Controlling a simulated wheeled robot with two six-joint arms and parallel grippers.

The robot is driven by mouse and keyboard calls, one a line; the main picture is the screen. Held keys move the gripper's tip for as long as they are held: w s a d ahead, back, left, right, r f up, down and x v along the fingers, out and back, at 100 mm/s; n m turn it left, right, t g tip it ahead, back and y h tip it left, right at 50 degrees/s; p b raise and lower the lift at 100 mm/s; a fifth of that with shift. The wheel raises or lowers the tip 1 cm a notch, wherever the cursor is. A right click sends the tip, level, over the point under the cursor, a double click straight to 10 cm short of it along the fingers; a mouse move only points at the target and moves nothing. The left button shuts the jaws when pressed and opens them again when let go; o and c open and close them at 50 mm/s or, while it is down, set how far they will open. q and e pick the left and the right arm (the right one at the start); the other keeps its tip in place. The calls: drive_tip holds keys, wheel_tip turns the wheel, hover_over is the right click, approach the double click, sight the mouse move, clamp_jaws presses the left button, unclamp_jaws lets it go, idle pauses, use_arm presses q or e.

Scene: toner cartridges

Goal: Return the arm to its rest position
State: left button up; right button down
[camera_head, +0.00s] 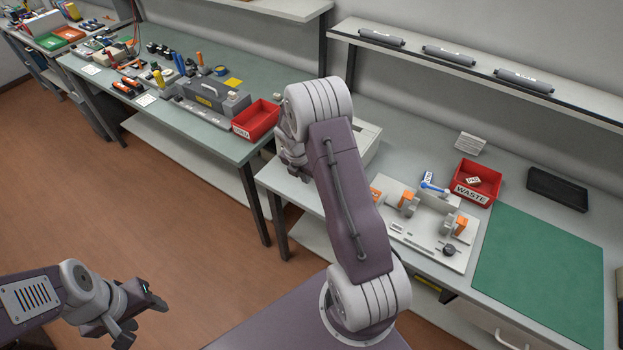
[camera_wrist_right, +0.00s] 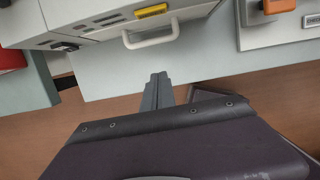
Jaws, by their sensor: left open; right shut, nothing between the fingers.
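My left gripper (camera_head: 143,314) is at the lower left of the head view, over the floor, open and empty. My right arm rises from its base in the middle of the head view and bends at a high elbow. Its forearm and wrist are mostly hidden behind the upper arm. My right gripper shows in the right wrist view (camera_wrist_right: 158,88), shut and empty. Its fingers appear in front of the bench edge, beneath a white unit (camera_wrist_right: 90,20) with a handle and a yellow label. They touch no object that I can see.
The near bench holds a white fixture board (camera_head: 425,232), a red waste bin (camera_head: 477,184), a black tray (camera_head: 557,188) and a green mat (camera_head: 545,265). Several toner cartridges lie on the shelf (camera_head: 430,66). A cluttered bench with a red bin (camera_head: 256,120) stands left. The floor (camera_head: 150,220) is clear.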

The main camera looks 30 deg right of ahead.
drive_tip(key=shift+w+a+r, duration=0.6)
drive_tip(key=shift+a+r, duration=1.5)
drive_tip(key=shift+r, duration=3.15)
drive_tip(key=s+a+m+y, duration=0.1)
drive_tip(key=s+a+m, duration=0.4)
drive_tip(key=s+m, duration=0.4)
drive_tip(key=s+a+m+y, duration=0.1)
drive_tip(key=s+a+m, duration=0.5)
drive_tip(key=s+m, duration=0.4)
drive_tip(key=f+m, duration=0.1)
drive_tip(key=m, duration=0.3)
drive_tip(key=shift+a+y, duration=0.3)
drive_tip(key=shift+y, duration=0.1)
